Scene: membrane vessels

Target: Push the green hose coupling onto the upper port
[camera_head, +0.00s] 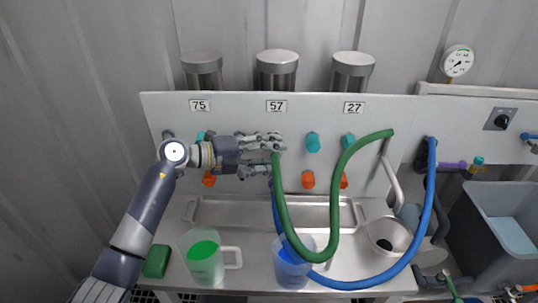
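My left gripper (276,156) reaches in from the left in front of the white panel (382,112), below the label 57. Its fingers point right, one set above the other with a gap between. The green hose (335,205) has its left end at these fingertips, hangs in a deep loop and rises to the panel at upper right. The green coupling and the port behind it are hidden by the fingers, so I cannot tell whether they touch or whether the fingers grip. Teal upper ports (313,142) and orange lower ports (308,180) show nearby. My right gripper is not in view.
A blue hose (421,225) loops below and beside the green one. A green jug (204,259) and a blue jug (292,264) stand in front of a metal tray (230,212). A grey bin (497,225) stands at right. Metal vessels (277,70) stand above the panel.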

